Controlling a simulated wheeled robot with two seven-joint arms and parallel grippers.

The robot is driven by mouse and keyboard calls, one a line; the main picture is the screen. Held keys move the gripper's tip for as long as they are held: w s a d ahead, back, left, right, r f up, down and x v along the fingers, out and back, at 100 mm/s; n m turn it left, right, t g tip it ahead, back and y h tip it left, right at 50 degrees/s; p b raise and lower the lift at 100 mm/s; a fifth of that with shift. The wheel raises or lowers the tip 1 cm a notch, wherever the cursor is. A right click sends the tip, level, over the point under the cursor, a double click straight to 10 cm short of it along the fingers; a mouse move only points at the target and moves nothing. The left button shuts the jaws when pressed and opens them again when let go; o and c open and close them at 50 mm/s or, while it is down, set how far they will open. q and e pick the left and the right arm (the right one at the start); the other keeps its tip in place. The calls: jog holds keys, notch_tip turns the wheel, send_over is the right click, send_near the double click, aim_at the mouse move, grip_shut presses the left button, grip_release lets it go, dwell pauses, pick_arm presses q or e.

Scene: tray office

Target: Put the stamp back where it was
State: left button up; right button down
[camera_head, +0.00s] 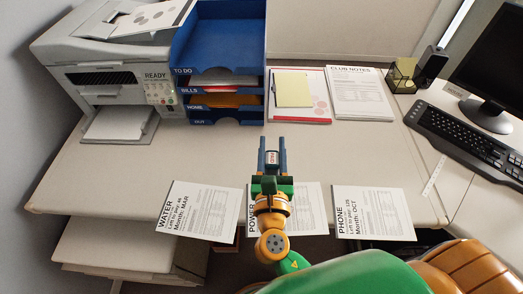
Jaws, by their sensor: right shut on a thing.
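My right gripper (271,150) reaches in from the bottom over the middle of the desk. Its two blue fingers are shut on the stamp (271,158), a small thing with a pale label, mostly hidden between the fingers. The gripper is beyond the top edge of the power bill (307,209), and my arm covers part of that sheet. The water bill (196,210) lies to its left and the phone bill (373,214) to its right. Whether the stamp touches the desk I cannot tell. My left gripper is not in view.
A blue tray stack (218,80) labelled TO DO, BILLS, HOME and OUT stands at the back left beside a printer (110,60). Papers with a yellow notepad (293,89) and club notes (360,93) lie behind. A keyboard (463,138) and monitor are right. The desk's middle is mostly clear.

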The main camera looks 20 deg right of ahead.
jog(key=w+f+b, duration=0.2)
jog(key=w+d+f+b, duration=0.1)
jog(key=w+f+b, duration=0.1)
jog(key=w+d+f+b, duration=0.1)
jog(key=w+f+b, duration=0.1)
jog(key=f, duration=0.1)
jog(key=shift+w+d+f, duration=0.1)
jog(key=shift+w+d, duration=0.05)
notch_tip(320, 180, down, 3)
jog(key=b, duration=0.4)
jog(key=shift+f, duration=0.2)
jog(key=shift+w+r, duration=0.1)
jog(key=shift+r, duration=0.2)
jog(key=shift+f, duration=0.1)
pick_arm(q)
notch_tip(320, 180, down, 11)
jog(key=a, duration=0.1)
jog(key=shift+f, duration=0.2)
pick_arm(e)
jog(key=c, duration=0.5)
grip_release()
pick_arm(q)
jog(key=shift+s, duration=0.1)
